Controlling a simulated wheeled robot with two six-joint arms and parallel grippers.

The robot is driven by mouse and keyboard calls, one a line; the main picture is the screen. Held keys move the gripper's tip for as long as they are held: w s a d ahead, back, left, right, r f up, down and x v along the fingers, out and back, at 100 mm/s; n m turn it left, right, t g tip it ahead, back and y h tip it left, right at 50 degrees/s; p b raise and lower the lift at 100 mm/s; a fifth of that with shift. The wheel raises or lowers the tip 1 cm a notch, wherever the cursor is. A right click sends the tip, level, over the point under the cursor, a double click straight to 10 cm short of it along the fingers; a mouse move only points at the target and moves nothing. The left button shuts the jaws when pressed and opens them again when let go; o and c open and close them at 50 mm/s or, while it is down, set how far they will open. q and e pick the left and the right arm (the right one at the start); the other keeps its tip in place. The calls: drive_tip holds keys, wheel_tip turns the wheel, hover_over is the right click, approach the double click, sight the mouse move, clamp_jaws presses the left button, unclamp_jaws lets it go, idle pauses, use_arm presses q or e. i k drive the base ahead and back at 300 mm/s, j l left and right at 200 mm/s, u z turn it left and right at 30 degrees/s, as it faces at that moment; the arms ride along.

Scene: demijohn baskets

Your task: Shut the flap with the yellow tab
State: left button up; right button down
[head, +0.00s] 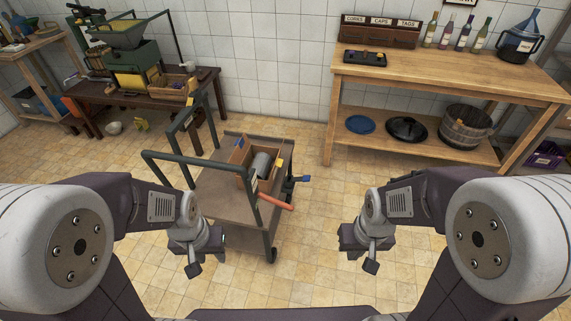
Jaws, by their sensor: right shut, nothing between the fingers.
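A wooden box (243,153) with raised boards stands on the cart (215,190). A grey cylinder (262,163) lies in or against it. A small yellow piece (279,163) shows at the box's right side; it may be the yellow tab. The flap's own edges are too small to make out. My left gripper (194,270) is at the cart's near left side, below and left of the box, looks shut and is apart from it. My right gripper (371,267) is shut and empty over the floor, right of the cart.
The cart has a dark upright handle frame (190,155). An orange-red handle (276,203) and a blue-ended part (301,179) stick out on its right. A wooden workbench (440,80) stands at the back right, a dark table (125,93) at the back left. Floor right of the cart is clear.

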sight(278, 162)
drive_tip(key=k+l+u, duration=0.15)
drive_tip(key=l, duration=0.25)
drive_tip(key=k+l+u, duration=0.2)
drive_tip(key=l, duration=0.25)
drive_tip(key=l+u, duration=0.15)
drive_tip(key=l, duration=0.25)
drive_tip(key=i+j, duration=0.2)
drive_tip(key=i, duration=0.15)
drive_tip(key=i+j+u, duration=0.1)
drive_tip(key=i, duration=0.25)
drive_tip(key=i+j, duration=0.25)
drive_tip(key=i+u, duration=0.05)
drive_tip(key=i, duration=0.05)
